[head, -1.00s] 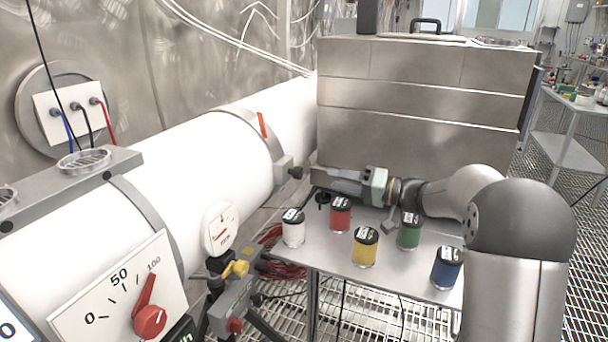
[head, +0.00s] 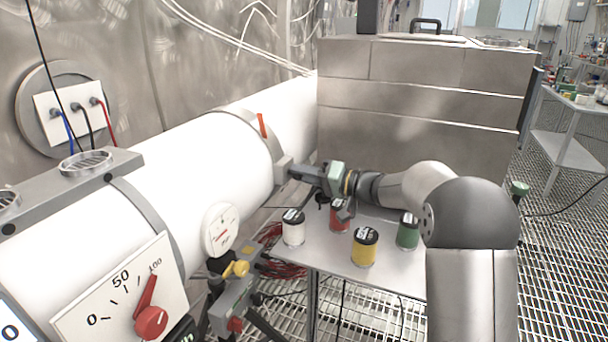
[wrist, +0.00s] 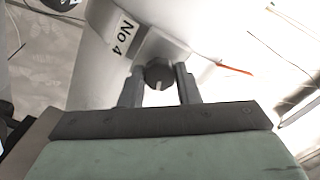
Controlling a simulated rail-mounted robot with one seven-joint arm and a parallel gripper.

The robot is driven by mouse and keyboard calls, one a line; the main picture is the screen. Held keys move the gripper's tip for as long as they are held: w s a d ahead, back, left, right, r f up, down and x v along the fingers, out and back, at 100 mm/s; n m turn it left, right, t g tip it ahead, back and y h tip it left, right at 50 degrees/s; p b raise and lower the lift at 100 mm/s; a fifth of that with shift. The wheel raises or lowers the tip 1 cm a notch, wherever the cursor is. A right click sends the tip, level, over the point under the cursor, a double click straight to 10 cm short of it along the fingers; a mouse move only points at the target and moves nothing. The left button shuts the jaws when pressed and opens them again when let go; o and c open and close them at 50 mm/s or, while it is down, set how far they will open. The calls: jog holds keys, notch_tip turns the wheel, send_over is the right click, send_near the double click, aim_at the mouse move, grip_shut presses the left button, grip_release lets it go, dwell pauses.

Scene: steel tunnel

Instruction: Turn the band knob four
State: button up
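The band knob four (wrist: 158,75) is a dark round knob with a pale line on its face, beside a "No 4" label (wrist: 122,35) on the white pipe's band. In the wrist view my gripper (wrist: 159,88) has one finger on each side of the knob, with the knob between the fingertips; I cannot tell whether they touch it. The fingers are spread. In the head view my gripper (head: 302,172) reaches left to the band (head: 258,140) around the pipe, and its fingers hide the knob.
White, red, yellow and green-labelled jars (head: 293,228) stand on a small metal table (head: 325,259) below my arm. A large steel box (head: 420,90) stands behind. An orange lever (head: 262,125) sticks up from the band. A dial with a red pointer (head: 150,320) is at lower left.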

jog(key=c, duration=0.3)
jog(key=m+p, duration=0.9)
jog(key=m, duration=1.2)
jog(key=shift+f+p, duration=0.1)
jog(key=shift+p, duration=0.2)
dwell(0.5)
